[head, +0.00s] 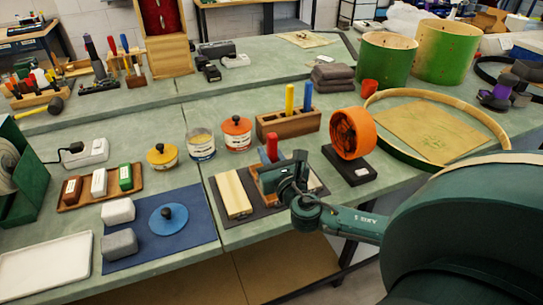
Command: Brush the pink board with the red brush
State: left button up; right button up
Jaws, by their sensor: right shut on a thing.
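My right gripper (287,180) is low over the dark mat (258,211) at the front of the bench. It is shut on what appears to be the red brush (272,147), whose red handle shows just above the jaws. A blue upright piece stands beside the handle. The lower part of the brush is hidden behind the gripper. A pale cream wooden board (233,195) lies on the mat left of the gripper. I cannot make out the pink board clearly; the gripper covers much of the mat. My left gripper is not in view.
An orange roll (351,134) on a black base stands right of the gripper. A wooden holder (288,125) with yellow and blue handles is behind. A blue mat (150,238) with grey blocks lies left. A large wooden hoop (489,121) lies at right.

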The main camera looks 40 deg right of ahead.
jog(key=shift+w, duration=0.2)
dwell(0.3)
jog(key=shift+x, duration=1.45)
jog(key=shift+x, duration=1.55)
jog(key=shift+w, duration=0.15)
jog(key=shift+x, duration=1.4)
